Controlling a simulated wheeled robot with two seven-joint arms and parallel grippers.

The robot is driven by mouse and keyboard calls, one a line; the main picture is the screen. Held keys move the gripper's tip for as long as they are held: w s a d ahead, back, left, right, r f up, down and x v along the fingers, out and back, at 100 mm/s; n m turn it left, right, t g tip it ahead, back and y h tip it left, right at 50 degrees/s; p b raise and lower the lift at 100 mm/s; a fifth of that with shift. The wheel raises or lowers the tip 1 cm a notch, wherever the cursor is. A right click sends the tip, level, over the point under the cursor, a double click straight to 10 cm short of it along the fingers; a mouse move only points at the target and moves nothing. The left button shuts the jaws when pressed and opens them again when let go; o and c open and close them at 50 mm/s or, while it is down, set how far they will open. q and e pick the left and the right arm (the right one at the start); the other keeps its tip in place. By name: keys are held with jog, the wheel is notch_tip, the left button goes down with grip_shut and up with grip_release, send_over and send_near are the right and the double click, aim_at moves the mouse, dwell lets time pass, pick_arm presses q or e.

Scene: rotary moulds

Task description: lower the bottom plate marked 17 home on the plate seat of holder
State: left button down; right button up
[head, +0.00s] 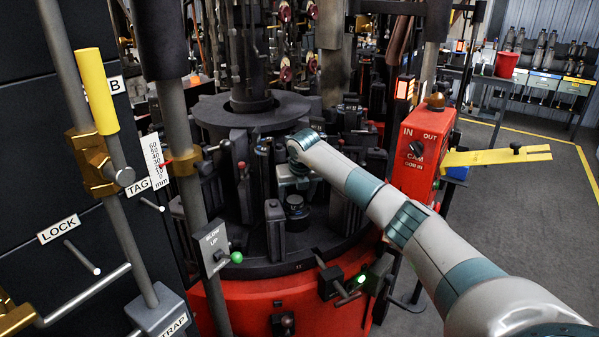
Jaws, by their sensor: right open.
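My right arm reaches in from the lower right to the middle of the rotary machine. My right gripper (295,188) points down among the mould parts there and is open; its fingers are small and partly hidden. A dark round part (297,210) sits just below it, apart or touching I cannot tell. No marking 17 can be read, so I cannot tell whether this part is the bottom plate, or which part is the holder's plate seat. My left gripper is not in view.
Dark upright mould blocks (275,230) stand close around the gripper on the red-based machine (270,295). Levers and rods (110,175) crowd the left. Grey floor is free at far right.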

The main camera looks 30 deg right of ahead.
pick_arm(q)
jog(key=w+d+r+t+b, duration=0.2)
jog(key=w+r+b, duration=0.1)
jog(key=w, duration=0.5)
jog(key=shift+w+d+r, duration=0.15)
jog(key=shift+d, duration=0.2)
pick_arm(e)
jog(key=v, duration=1.7)
jog(key=shift+r, duration=0.3)
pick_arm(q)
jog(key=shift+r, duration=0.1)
pick_arm(e)
jog(key=shift+s+r, duration=0.1)
pick_arm(q)
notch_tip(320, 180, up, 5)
jog(key=p, duration=0.4)
jog(key=shift+p, duration=0.4)
pick_arm(e)
notch_tip(320, 180, up, 7)
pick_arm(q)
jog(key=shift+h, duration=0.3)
